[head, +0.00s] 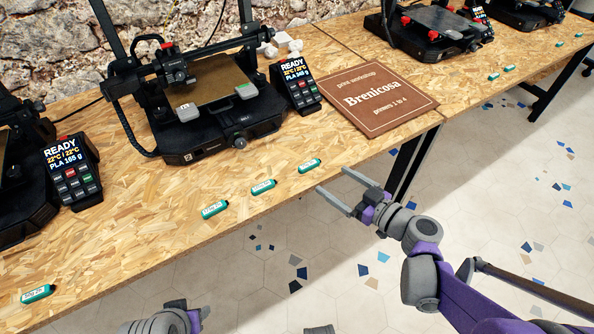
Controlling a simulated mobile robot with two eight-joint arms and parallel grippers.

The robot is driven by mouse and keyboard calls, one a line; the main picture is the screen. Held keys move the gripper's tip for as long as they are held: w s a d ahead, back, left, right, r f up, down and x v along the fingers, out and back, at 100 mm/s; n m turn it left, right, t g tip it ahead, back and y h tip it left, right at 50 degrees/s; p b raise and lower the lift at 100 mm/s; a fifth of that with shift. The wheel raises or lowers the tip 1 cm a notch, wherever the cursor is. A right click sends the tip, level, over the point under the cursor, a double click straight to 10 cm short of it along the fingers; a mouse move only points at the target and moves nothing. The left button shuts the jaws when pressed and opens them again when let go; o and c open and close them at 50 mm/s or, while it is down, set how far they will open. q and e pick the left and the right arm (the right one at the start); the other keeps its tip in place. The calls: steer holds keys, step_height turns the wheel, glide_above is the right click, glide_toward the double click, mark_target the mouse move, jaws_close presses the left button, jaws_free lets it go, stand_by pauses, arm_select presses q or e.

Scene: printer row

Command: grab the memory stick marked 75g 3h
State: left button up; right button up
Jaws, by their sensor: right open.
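Three small green memory sticks with white labels lie in a slanting row on the wooden bench. The right-hand stick (310,165) lies near the bench's front edge, and its tiny label seems to read 75g 3h. The middle stick (263,187) and left-hand stick (214,209) have other labels, hard to read. My right gripper (334,188) is open and empty, just off the bench edge, below and right of the right-hand stick, apart from it.
Another stick (37,293) lies at the bench's front left. A printer (215,105) and its display (296,85) stand behind the row. A brown sign (376,95) lies to the right. More sticks and printers are farther right. Bare bench (130,235) surrounds the row.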

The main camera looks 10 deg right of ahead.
mark_target(311, 165)
steer(key=b+x, duration=0.1)
steer(key=x, duration=0.4)
steer(key=shift+w, duration=0.15)
steer(key=x, duration=0.2)
steer(key=b+x, duration=0.1)
steer(key=x, duration=0.2)
steer(key=shift+w+a+f, duration=0.1)
steer(key=shift+f, duration=0.15)
steer(key=c, duration=1.2)
